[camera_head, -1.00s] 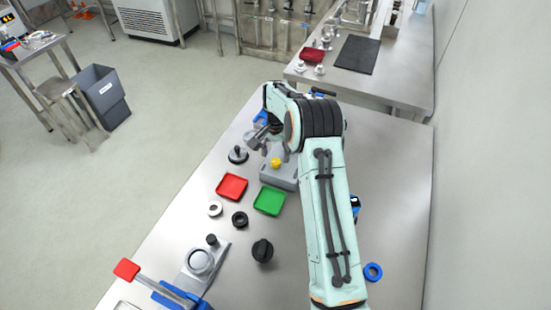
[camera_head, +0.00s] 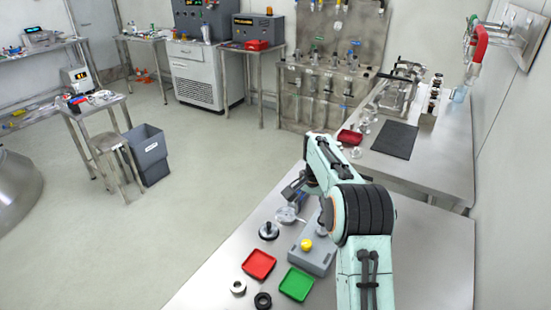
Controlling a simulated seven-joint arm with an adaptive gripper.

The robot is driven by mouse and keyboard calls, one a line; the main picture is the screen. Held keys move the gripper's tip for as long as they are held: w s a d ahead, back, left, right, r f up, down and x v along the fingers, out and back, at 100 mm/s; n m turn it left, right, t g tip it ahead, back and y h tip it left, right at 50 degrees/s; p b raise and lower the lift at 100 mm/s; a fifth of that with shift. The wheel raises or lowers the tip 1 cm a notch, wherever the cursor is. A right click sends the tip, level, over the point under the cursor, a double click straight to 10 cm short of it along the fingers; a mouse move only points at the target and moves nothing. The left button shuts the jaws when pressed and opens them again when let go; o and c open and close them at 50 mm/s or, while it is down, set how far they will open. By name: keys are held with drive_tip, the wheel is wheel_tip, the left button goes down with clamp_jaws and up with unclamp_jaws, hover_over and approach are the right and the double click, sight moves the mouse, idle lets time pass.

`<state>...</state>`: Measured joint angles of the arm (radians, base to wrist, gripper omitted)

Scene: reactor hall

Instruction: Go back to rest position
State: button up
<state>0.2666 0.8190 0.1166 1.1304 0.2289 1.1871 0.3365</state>
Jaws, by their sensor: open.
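My mint-green arm reaches out over the steel table (camera_head: 440,255) from the lower right. My gripper (camera_head: 290,192) is at its far end, over the far part of the table, near a dark knobbed disc (camera_head: 268,231) and a round gauge-like part (camera_head: 287,214). It is open, and I see nothing held in it. It is small here, and its fingertips are hard to make out.
A grey box with a yellow button (camera_head: 306,244) stands beside my arm. Nearer are a red tray (camera_head: 259,264), a green tray (camera_head: 296,284) and two rings (camera_head: 238,287). A second bench with a black mat (camera_head: 394,138) stands beyond. The wall is at right.

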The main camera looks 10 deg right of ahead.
drive_tip(key=s+a+r+n+t, duration=0.1)
drive_tip(key=a+r, duration=0.1)
drive_tip(key=r, duration=0.5)
drive_tip(key=s+a+r+t, duration=0.1)
drive_tip(key=a+r+t, duration=0.1)
drive_tip(key=r, duration=0.5)
drive_tip(key=s+a+r+n, duration=0.2)
drive_tip(key=s+a+r, duration=0.25)
drive_tip(key=s, duration=0.45)
drive_tip(key=s+a+f+n+g, duration=0.1)
drive_tip(key=s+f, duration=0.4)
drive_tip(key=s, duration=0.7)
drive_tip(key=s+a+f+n+g, duration=0.2)
drive_tip(key=s+f+n, duration=0.3)
drive_tip(key=s, duration=0.7)
drive_tip(key=shift+s+a+f+n+y, duration=0.2)
drive_tip(key=shift+a+f+n+y, duration=0.15)
drive_tip(key=shift+a+f, duration=0.3)
